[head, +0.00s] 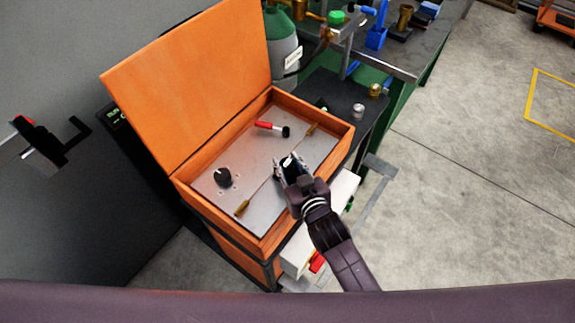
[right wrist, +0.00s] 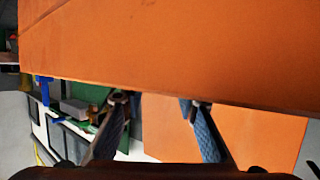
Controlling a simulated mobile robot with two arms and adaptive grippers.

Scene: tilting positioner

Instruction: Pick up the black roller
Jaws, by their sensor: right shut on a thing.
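My right gripper (head: 288,168) is over the metal plate inside the open orange box. Its fingers are shut on a small dark piece with a light top, which I take for the black roller (head: 287,162); the fingers hide most of it. I cannot tell whether it touches the plate. In the right wrist view the gripper's fingers (right wrist: 157,102) stand apart, and the piece between them cannot be made out.
The orange box (head: 187,200) has raised walls and an upright lid (head: 190,80). On its plate are a black knob (head: 223,177), a red tool with a black end (head: 270,128) and brass-coloured pieces (head: 243,207).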

